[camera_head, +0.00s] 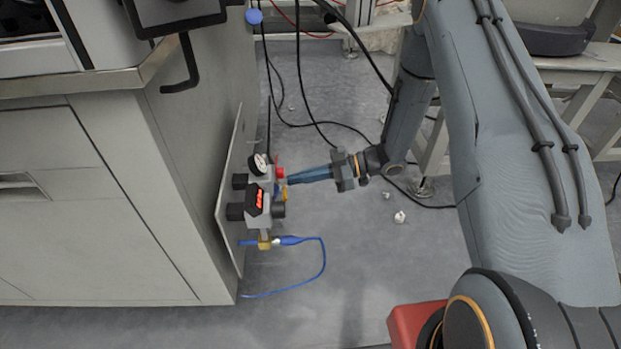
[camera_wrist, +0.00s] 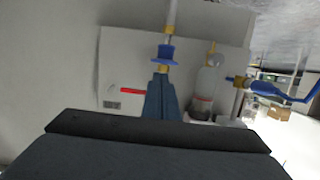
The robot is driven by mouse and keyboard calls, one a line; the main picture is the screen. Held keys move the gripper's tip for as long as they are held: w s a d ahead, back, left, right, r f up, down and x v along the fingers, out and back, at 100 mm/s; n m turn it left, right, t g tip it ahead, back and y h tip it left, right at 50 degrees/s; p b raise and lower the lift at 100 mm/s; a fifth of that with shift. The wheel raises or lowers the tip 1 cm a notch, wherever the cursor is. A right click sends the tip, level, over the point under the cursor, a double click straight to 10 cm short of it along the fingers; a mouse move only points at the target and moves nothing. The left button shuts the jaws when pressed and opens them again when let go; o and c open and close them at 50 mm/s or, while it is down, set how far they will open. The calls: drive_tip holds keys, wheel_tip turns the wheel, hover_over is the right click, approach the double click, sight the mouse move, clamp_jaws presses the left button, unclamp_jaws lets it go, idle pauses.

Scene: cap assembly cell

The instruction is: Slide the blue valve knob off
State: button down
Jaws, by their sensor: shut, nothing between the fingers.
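A blue knob (camera_wrist: 166,53) with a flared rim sits on a pale pipe in the wrist view, with brass-coloured fittings above and below it. My gripper (camera_wrist: 161,76) is shut and empty, its tips close to the knob's lower side in the picture. I cannot tell whether they touch. In the head view my gripper (camera_head: 289,180) points left at the valve panel (camera_head: 226,195). I cannot make out this knob for sure there.
A pressure gauge (camera_head: 259,163) and a black regulator (camera_head: 257,199) are mounted on the panel beside my gripper. A blue hose (camera_head: 322,265) loops below. The grey cabinet (camera_head: 110,205) stands at left. The floor to the right of the panel is mostly free, with black cables behind.

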drive_tip(key=shift+b+x, duration=0.6)
drive_tip(key=shift+x, duration=1.35)
drive_tip(key=shift+f, duration=0.1)
drive_tip(key=shift+f, duration=1.25)
